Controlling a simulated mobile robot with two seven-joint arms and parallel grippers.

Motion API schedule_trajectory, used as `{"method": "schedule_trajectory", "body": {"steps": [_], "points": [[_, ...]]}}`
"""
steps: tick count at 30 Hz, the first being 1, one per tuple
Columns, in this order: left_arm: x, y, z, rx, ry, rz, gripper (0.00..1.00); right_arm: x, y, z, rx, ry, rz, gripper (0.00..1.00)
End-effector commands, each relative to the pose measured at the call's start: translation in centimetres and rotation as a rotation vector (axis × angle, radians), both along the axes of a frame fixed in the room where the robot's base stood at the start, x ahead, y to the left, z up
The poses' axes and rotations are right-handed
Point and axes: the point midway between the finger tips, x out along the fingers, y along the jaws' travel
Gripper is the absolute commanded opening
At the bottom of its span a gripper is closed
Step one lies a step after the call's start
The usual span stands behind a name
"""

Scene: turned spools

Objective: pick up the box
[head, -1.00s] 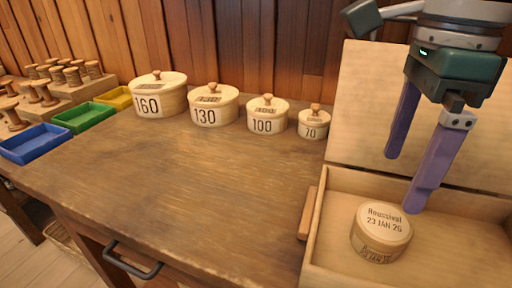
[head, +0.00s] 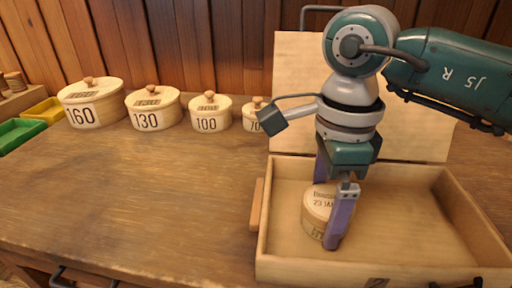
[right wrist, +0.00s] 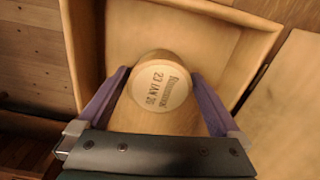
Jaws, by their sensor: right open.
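The box is a small round wooden one (head: 317,207) with a printed lid reading "23 JAN". It stands upright inside an open wooden case, and it also shows in the right wrist view (right wrist: 160,84). My right gripper (head: 330,215) is lowered into the case with its purple fingers on either side of the box. In the right wrist view the open fingers (right wrist: 158,95) flank the box, which lies between their tips; I cannot tell whether either finger touches it. The near finger hides part of the box in the head view. My left gripper is not in view.
The wooden case (head: 262,225) has low walls around the box and a raised lid behind. Lidded round boxes marked 160 (head: 92,115), 130 (head: 150,120), 100 (head: 208,124) and 70 (head: 252,126) stand along the wall. The table's middle (head: 130,195) is clear.

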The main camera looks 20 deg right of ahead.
Motion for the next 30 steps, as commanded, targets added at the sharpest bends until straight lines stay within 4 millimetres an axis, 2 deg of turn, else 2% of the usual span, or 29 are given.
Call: {"method": "schedule_trajectory", "body": {"steps": [2,19,30], "points": [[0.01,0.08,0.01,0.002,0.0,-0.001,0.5,0.01,0.0,0.04,0.0,0.0,0.0,1.0],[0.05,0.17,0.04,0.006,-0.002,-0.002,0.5,0.02,-0.02,0.09,0.0,-0.001,-0.001,0.36],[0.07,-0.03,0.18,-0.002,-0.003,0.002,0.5,0.1,-0.05,0.72,-0.001,-0.003,-0.001,0.34]]}}
